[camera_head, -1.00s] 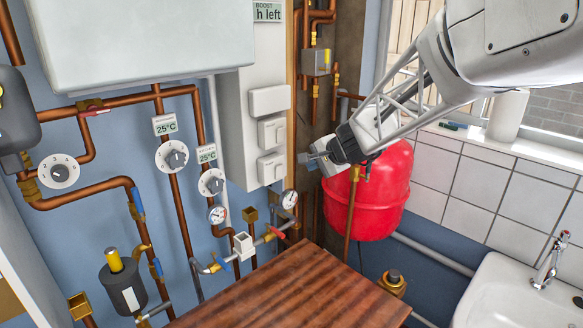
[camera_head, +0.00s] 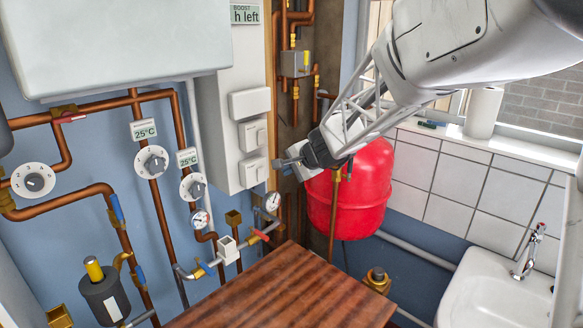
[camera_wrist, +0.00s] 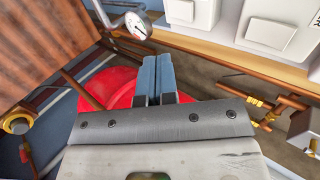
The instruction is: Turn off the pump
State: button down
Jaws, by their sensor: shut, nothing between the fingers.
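No part is readably labelled as the pump, so I cannot tell which control belongs to it. A numbered round dial (camera_head: 33,181) sits at the far left on the blue wall. A dark cylinder with a yellow cap (camera_head: 104,290) is on the pipes at lower left. A white panel carries an upper rocker switch (camera_head: 252,135) and a lower rocker switch (camera_head: 253,171).
A wooden top (camera_head: 285,290) lies below my gripper. Two thermostat dials (camera_head: 152,162) (camera_head: 193,187), copper pipes and a pressure gauge (camera_head: 272,201) crowd the wall. A white boiler casing (camera_head: 110,45) hangs above. A sink (camera_head: 490,290) stands at lower right.

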aim_at(262, 168)
jog(key=shift+w+a+f, duration=0.65)
jog(key=shift+w+a, duration=0.45)
jog(key=shift+w+a+f, duration=0.65)
jog(key=shift+w+a, duration=0.45)
jog(key=shift+a, duration=0.05)
jog(key=shift+w+a+f, duration=0.65)
jog(key=shift+w+a, duration=0.45)
jog(key=shift+w+a, duration=0.2)
jog(key=shift+r, duration=0.25)
jog(key=shift+r, duration=0.6)
jog(key=shift+s+d, duration=0.15)
